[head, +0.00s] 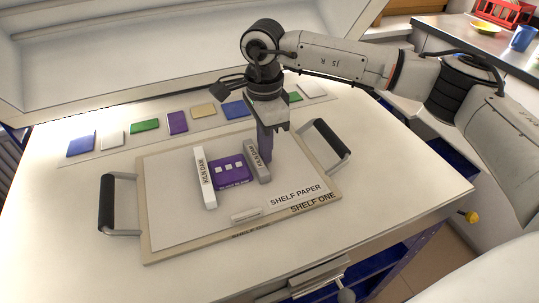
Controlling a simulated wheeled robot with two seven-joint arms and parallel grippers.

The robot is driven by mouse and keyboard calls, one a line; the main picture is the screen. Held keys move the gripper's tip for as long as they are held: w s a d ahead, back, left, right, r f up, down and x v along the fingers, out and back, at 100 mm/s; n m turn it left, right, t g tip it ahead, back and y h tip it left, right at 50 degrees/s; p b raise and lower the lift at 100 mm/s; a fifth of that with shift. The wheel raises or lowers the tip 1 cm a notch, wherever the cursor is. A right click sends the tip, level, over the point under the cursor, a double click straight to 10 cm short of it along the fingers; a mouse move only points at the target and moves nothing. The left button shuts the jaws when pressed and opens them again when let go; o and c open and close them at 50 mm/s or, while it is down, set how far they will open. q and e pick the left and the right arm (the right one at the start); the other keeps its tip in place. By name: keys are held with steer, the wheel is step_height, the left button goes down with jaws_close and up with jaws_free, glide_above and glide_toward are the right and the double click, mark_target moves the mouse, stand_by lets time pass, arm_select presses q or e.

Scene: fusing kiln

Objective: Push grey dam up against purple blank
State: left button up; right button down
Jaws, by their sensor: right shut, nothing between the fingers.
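The purple blank (230,173) lies flat on the shelf paper, with several small white squares on it. The grey dam (257,162), marked KILN DAM, stands at its right side. Its near end looks close to the blank, but I cannot tell whether they touch along the whole side. A white dam (204,178) stands along the blank's left side. My right gripper (265,158) is shut and empty, pointing down just right of the grey dam, at or very near its right face. My left gripper is not in view.
The shelf board (148,250) has a black handle on the left (106,203) and one on the right (332,139). A small white bar (246,214) lies near its front. Several coloured glass pieces line the back, including a green one (145,126). The open kiln lid rises behind.

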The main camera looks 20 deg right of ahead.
steer(key=shift+a, duration=0.25)
steer(key=shift+d, duration=0.15)
steer(key=shift+d, duration=0.35)
steer(key=shift+d, duration=0.15)
step_height(320, 180, up, 9)
steer(key=p, duration=0.5)
steer(key=shift+p, duration=0.3)
stand_by(0.3)
stand_by(0.6)
